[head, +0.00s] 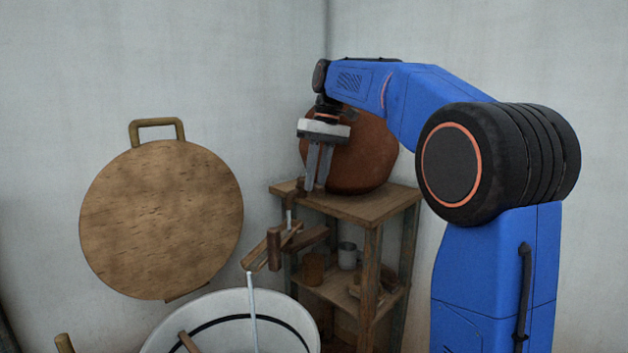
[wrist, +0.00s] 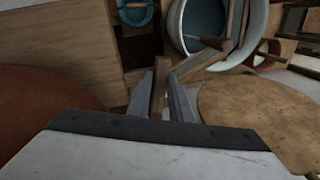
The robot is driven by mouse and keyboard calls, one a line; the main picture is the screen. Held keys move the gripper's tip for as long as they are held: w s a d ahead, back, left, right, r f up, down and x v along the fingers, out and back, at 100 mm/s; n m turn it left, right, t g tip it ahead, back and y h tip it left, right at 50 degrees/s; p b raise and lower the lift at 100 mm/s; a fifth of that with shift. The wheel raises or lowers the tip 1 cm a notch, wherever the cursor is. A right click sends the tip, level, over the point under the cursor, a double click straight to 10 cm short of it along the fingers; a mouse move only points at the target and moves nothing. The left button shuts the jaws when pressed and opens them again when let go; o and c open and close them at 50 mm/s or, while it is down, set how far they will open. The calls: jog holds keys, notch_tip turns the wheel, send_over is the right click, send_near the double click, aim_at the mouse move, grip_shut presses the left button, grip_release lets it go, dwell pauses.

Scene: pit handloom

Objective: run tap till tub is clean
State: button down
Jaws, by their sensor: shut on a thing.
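A round clay pot (head: 372,150) stands on a wooden stand, with a small wooden tap (head: 300,187) low at its front left. My gripper (head: 314,188) points down in front of the pot, its fingers shut on the tap's handle, which also shows between the fingers in the wrist view (wrist: 158,88). A short pale stream falls below the tap onto a wooden trough (head: 270,252). A thin pale stream (head: 252,310) drops from the trough's end into the white tub (head: 305,318). The wrist view shows bluish water (wrist: 205,22) in the tub; how clean it is, I cannot tell.
A round wooden board with a handle (head: 160,220) is by the wall at left. The stand (head: 372,207) has a lower shelf with a grey cup (head: 347,256) and a brown pot (head: 313,269). A teal bowl (wrist: 136,12) shows in the wrist view.

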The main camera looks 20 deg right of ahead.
dwell(0.4)
jog(key=c, duration=1.6)
grip_release()
jog(key=shift+r, duration=0.1)
jog(key=shift+w+d+r, duration=0.1)
jog(key=shift+d+r, duration=0.15)
jog(key=shift+r, duration=0.95)
jog(key=shift+d+r, duration=0.25)
jog(key=shift+r, duration=0.95)
jog(key=shift+w+d+r, duration=0.1)
jog(key=shift+d+r, duration=0.15)
jog(key=shift+r, duration=0.95)
